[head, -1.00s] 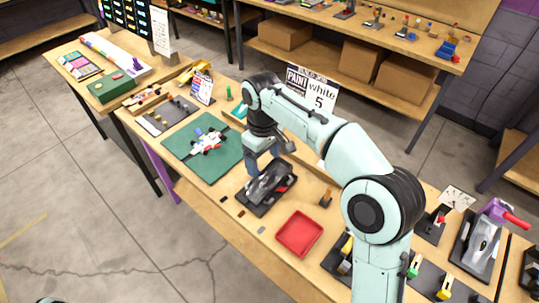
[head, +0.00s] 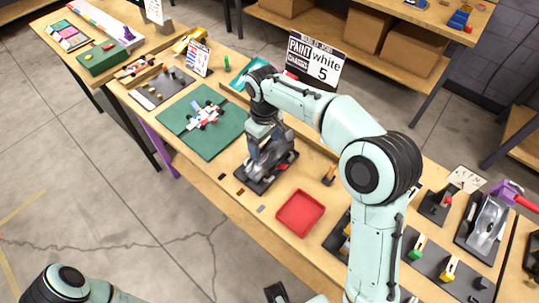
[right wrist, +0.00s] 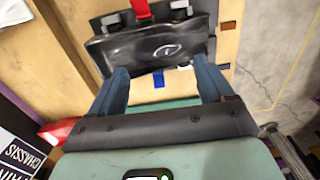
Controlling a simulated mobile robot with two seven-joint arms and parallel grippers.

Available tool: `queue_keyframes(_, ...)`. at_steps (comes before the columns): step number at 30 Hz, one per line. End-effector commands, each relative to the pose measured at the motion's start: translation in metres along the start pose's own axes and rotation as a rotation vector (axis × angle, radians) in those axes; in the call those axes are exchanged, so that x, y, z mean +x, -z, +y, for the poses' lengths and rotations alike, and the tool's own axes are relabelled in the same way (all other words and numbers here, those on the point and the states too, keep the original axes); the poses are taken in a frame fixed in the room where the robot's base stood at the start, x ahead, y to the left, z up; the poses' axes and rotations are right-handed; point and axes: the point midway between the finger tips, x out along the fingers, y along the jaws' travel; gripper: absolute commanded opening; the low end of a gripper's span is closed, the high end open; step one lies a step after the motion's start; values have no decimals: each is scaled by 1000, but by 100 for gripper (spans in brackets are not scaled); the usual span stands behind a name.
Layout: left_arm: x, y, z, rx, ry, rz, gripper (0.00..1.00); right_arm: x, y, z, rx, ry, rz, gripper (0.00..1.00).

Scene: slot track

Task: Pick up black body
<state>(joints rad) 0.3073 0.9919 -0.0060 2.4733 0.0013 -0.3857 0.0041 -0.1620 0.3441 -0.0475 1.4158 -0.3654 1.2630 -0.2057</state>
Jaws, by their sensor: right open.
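The black body (head: 270,166) is a glossy dark car shell on a dark stand at the middle of the bench.
A red tray (head: 300,213) lies in front of the body. A green mat (head: 200,140) with a white model car (head: 208,115) is to the left. A paint sign (head: 315,60) stands behind.

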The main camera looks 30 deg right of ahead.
Motion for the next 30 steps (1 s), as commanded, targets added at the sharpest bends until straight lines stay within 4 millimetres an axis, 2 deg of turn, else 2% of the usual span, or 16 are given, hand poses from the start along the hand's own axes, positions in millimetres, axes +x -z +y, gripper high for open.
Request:
queue_keyframes(3,4,0,-1,0,0,-1,0,21,-3,2,1,1,-5,81)
queue_keyframes(7,6,0,-2,0,1,-2,0,38,-3,2,0,0,-3,81)
queue_keyframes(16,6,0,-2,-1,1,-2,0,44,-2,2,0,0,0,81)
queue_keyframes(17,6,0,-2,-1,1,-2,0,44,-2,2,0,0,0,78)
queue_keyframes(22,6,0,-2,0,1,-2,0,44,-2,2,0,0,0,22)
queue_keyframes(30,6,0,-2,-1,1,-2,0,43,-2,2,0,0,0,21)
